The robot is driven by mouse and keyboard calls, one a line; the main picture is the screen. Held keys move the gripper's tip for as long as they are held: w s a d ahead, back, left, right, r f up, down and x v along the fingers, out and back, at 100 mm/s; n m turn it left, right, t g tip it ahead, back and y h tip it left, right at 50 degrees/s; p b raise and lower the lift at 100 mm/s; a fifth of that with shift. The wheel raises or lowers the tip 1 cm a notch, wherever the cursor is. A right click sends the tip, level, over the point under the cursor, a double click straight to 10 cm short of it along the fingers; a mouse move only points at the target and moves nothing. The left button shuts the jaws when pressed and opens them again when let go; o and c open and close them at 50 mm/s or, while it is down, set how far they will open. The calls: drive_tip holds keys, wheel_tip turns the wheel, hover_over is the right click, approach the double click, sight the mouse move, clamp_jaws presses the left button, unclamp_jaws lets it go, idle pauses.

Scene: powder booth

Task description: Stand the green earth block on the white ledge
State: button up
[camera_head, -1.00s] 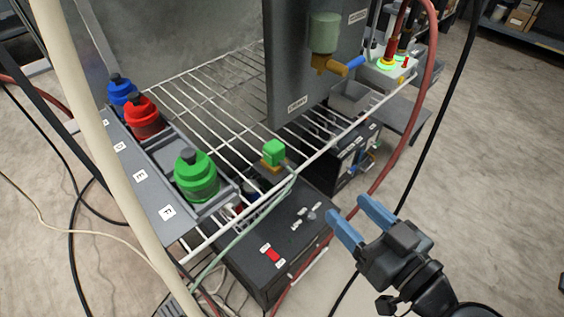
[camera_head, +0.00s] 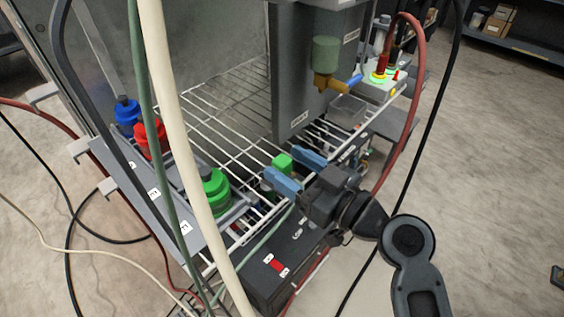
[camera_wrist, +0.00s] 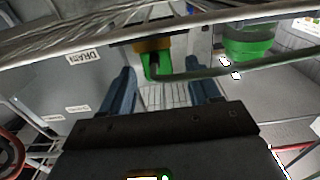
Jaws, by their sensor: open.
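Green (camera_head: 214,190), red (camera_head: 150,138) and blue (camera_head: 127,112) pots stand in the left rack. A dark panel (camera_head: 312,75) hangs behind the block. A green cable crosses close to the block in the wrist view. A red hose (camera_head: 413,100) arches at right.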

drive_tip(key=shift+w+a, duration=0.25)
drive_tip(key=c, duration=1.1)
clamp_jaws()
drive_tip(key=shift+r, duration=0.1)
